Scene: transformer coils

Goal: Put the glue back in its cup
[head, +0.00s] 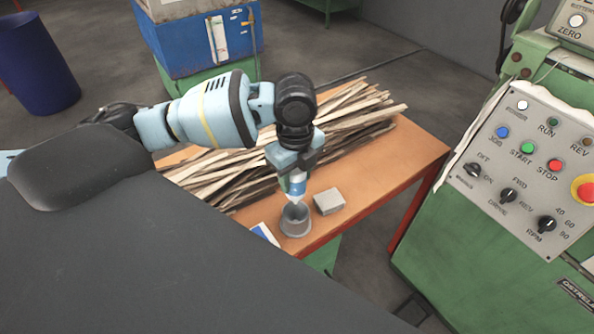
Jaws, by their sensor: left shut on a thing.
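My left gripper (293,168) points down over the orange table and is shut on the glue (298,187), a small white and blue bottle held upright. The grey cup (296,219) stands on the table directly below the glue. The glue's lower tip is at the cup's mouth in the picture; I cannot tell whether it is inside or just above the rim. My right gripper is not in view.
The orange table (412,150) carries a pile of wooden strips (345,118) behind the gripper. A grey block (328,201) sits right of the cup and a blue and white item (264,233) lies left of it. A green control machine (500,210) stands at right.

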